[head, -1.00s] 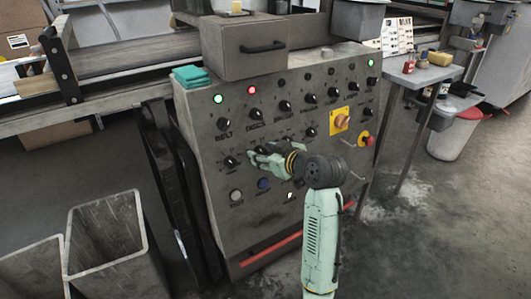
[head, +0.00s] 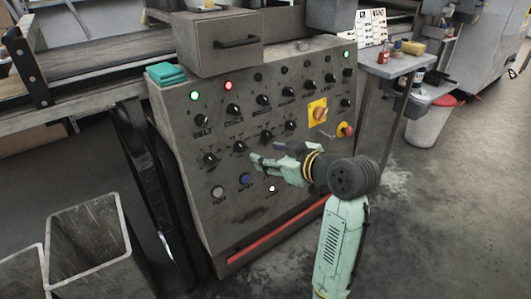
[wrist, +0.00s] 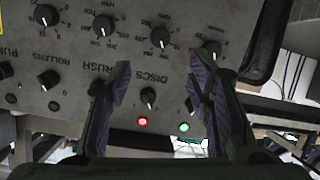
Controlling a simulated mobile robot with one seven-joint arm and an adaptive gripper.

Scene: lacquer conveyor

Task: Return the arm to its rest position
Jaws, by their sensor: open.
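My gripper (head: 268,157) is in front of the grey control panel (head: 245,215) in the head view. Its fingers point left toward the panel's middle, near the lower knobs. In the wrist view my gripper (wrist: 160,85) shows two spread fingers with purple inner pads and nothing between them. A black knob marked DISCS (wrist: 148,97) is seen in the gap between the fingers, beyond them. Whether the fingertips touch the panel cannot be told, but they look apart from it.
Two grey bins (head: 122,225) stand at the lower left. A small side table (head: 400,65) with a yellow sponge (head: 413,48) and a white bin with a red lid (head: 430,120) are at the right. The floor at the lower right is clear.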

